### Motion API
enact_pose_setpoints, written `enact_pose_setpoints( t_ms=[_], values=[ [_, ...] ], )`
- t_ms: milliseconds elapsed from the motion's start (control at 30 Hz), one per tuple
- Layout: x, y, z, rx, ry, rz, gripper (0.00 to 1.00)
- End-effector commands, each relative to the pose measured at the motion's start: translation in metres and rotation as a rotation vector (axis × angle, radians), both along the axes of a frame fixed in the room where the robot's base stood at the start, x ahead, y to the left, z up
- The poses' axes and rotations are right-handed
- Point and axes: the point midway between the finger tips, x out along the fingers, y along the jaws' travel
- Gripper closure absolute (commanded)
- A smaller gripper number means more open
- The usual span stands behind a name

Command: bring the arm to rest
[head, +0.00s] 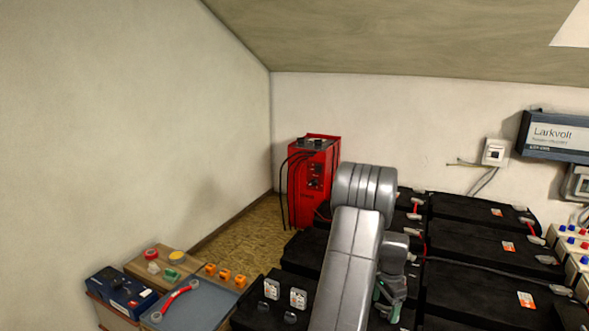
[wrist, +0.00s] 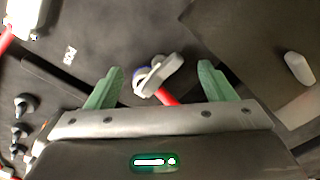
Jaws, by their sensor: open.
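My gripper (wrist: 160,85) shows in the wrist view with its two green fingers spread apart and nothing held between them. In the head view my gripper (head: 386,296) hangs at the end of my grey arm, low over the black batteries (head: 478,245). Beyond the fingers in the wrist view, a light grey cable terminal (wrist: 160,72) with a red cable end lies over a dark battery surface. I cannot tell whether the fingers touch anything.
A red charger (head: 316,180) with black cables stands in the back corner. A Larkvolt unit (head: 556,137) and a white switch box (head: 496,152) hang on the right wall. Bare floor (head: 240,230) shows at left.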

Motion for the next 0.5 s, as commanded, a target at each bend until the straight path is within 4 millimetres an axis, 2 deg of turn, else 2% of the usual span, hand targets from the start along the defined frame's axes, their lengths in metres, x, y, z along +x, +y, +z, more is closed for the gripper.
enact_pose_setpoints(
  t_ms=[500],
  values=[
    [0.0003,-0.0011,0.0022,-0.001,-0.005,0.425,0.24]
  ],
)
